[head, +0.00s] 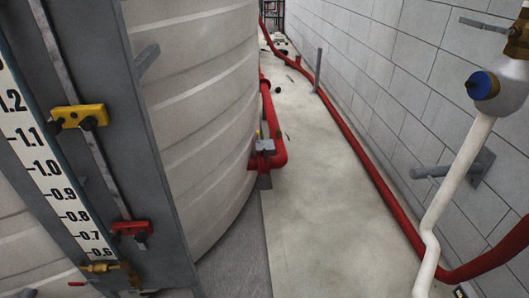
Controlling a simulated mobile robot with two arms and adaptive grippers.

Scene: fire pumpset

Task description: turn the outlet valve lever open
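Neither of my grippers shows in the head view. I cannot tell which fitting is the outlet valve lever. At the lower left, a brass valve (100,267) sits at the foot of the level gauge, with a small red handle (77,283) near it. A red pipe fitting (267,160) with a small grey part (266,145) on top stands beside the tank. Whether any of these is open cannot be told.
The large pale tank (195,95) fills the left middle. The level gauge (45,170) carries a yellow marker (80,116) and a red marker (132,228). A white pipe (455,190) and long red pipe (370,160) run along the block wall. The concrete floor (315,200) between is clear.

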